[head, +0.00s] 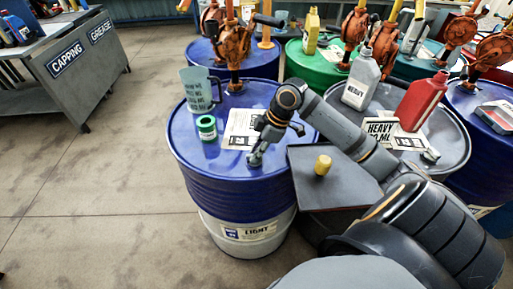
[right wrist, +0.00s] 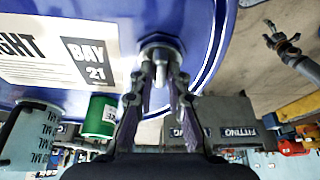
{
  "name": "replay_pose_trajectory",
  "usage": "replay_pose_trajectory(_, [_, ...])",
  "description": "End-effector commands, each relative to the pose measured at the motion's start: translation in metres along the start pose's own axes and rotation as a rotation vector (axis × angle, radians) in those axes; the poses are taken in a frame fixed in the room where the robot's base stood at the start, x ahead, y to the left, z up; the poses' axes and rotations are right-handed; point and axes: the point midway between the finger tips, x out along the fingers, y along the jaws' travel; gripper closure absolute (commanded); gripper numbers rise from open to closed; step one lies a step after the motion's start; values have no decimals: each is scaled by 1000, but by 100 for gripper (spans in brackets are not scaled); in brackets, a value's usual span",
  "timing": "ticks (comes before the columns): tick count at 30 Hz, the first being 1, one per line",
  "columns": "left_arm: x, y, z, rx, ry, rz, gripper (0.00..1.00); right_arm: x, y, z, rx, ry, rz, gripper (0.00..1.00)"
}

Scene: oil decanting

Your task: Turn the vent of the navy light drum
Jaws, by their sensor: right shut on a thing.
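The navy light drum (head: 190,153) stands upright in the middle of the head view, with a white lower band and a "LIGHT" label. Its vent (right wrist: 160,58) is a metal fitting near the rim of the drum top. My right gripper (head: 255,159) points down at the front of the drum top. In the right wrist view my right gripper (right wrist: 158,88) has a finger on each side of the vent and is shut on it; the fingers partly hide it. My left gripper (right wrist: 278,36) seems to show small over the floor in the right wrist view; its jaw state is unclear.
On the drum top are a blue-grey jug (head: 197,92), a green tin (head: 206,128) and a paper (head: 241,125). A bench (head: 88,62) stands left; floor between is clear.

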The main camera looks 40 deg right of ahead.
Motion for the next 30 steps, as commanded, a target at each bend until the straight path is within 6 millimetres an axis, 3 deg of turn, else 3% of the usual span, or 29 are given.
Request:
replay_pose_trajectory(1, [-12,-1,-2,0,0,0,19,-5,-1,-2,33,-3,10,100])
replay_pose_trajectory(9, [-48,-4,-6,0,2,0,19,-6,-4,-3,260,0,102,100])
replay_pose_trajectory(30, [-120,-10,-13,0,3,-1,19,-4,-8,-6,880,1,355,100])
